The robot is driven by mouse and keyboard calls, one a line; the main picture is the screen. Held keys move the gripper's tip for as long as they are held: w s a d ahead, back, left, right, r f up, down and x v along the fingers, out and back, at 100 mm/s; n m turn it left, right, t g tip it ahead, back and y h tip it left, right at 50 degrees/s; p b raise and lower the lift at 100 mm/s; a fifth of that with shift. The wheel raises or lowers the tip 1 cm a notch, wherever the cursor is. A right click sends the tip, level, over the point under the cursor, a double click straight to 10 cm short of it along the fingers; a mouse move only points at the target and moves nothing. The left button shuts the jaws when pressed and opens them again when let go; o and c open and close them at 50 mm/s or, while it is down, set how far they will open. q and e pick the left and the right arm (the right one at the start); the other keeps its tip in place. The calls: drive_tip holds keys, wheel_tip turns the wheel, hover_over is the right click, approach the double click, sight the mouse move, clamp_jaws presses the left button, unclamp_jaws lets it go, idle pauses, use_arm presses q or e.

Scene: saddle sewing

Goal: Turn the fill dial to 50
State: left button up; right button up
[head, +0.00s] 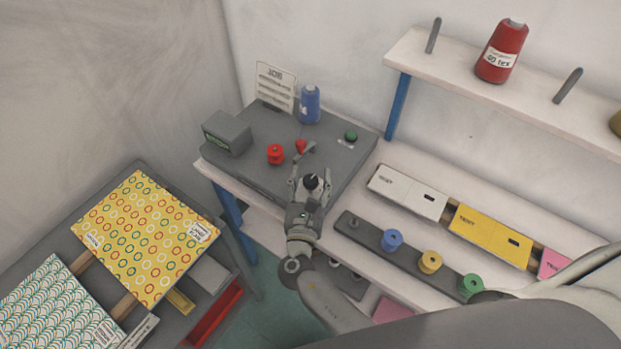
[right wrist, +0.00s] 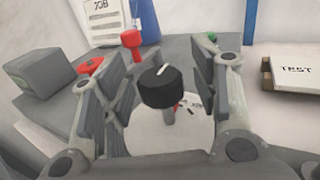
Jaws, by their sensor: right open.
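The fill dial is a black round knob with a white pointer line, in the right wrist view (right wrist: 160,87). In the head view the black dial (head: 311,182) shows between the fingers of my right gripper (head: 310,178). In the right wrist view my right gripper (right wrist: 162,90) is open, with one finger on each side of the dial and a visible gap on both sides. The scale and its numbers cannot be read. A grey box with a small display (head: 227,134) stands at the left of the grey machine top (head: 330,155). My left gripper is not in view.
To the right lies a rack (head: 375,235) with coloured bobbins, beside labelled boxes (head: 407,192).

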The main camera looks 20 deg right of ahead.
drive_tip(key=shift+w, duration=0.1)
drive_tip(key=c, duration=1.1)
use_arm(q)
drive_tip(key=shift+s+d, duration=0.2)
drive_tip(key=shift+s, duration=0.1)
use_arm(e)
drive_tip(key=shift+o, duration=0.2)
